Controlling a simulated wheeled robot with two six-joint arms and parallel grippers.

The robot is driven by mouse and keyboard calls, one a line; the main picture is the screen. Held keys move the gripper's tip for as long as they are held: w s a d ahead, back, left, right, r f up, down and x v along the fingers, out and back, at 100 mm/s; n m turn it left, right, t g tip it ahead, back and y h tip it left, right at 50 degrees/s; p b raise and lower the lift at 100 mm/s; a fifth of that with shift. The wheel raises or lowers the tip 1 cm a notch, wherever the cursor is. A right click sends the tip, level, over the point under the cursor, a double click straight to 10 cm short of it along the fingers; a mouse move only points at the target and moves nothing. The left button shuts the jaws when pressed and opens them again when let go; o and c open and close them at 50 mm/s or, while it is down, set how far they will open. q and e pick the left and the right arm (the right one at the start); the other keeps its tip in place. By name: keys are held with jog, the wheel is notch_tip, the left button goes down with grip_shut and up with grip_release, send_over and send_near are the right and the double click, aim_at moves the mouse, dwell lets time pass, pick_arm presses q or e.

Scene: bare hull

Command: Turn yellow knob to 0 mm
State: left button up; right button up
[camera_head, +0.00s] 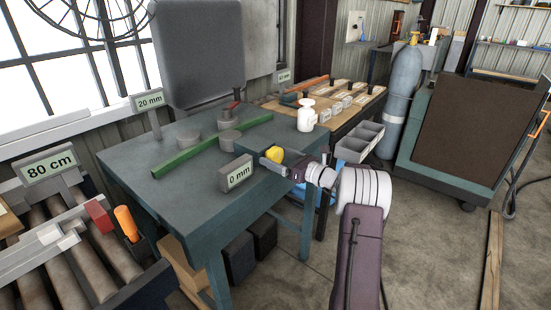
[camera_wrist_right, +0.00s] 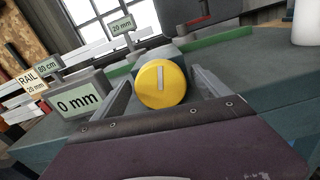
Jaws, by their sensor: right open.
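The yellow knob (camera_head: 274,155) sits near the front right edge of the blue-green table (camera_head: 185,150). In the right wrist view the yellow knob (camera_wrist_right: 161,84) faces the camera, with a pale line on its face standing nearly upright. My right gripper (camera_head: 268,157) is at the knob. Its two fingers (camera_wrist_right: 160,95) are open, one on each side of the knob, with gaps showing. The 0 mm sign (camera_head: 236,173) stands left of the knob; the 20 mm sign (camera_head: 149,101) stands at the table's far left. My left gripper is not in either view.
A green bar (camera_head: 211,145) lies across the table behind the knob, near grey round pieces (camera_head: 190,143). A roller conveyor with an 80 cm sign (camera_head: 48,166) is at the left.

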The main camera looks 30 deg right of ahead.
jog(key=shift+w+a, duration=0.15)
jog(key=shift+w, duration=0.2)
jog(key=shift+c, duration=0.4)
jog(key=c, duration=1.3)
jog(key=n+b, duration=0.1)
jog(key=b, duration=0.1)
jog(key=n+b, duration=0.1)
jog(key=shift+f+n+b, duration=0.3)
jog(key=shift+b, duration=0.05)
jog(key=shift+r+n, duration=0.1)
jog(key=shift+n, duration=0.2)
jog(key=shift+r, duration=0.15)
jog(key=o, duration=1.4)
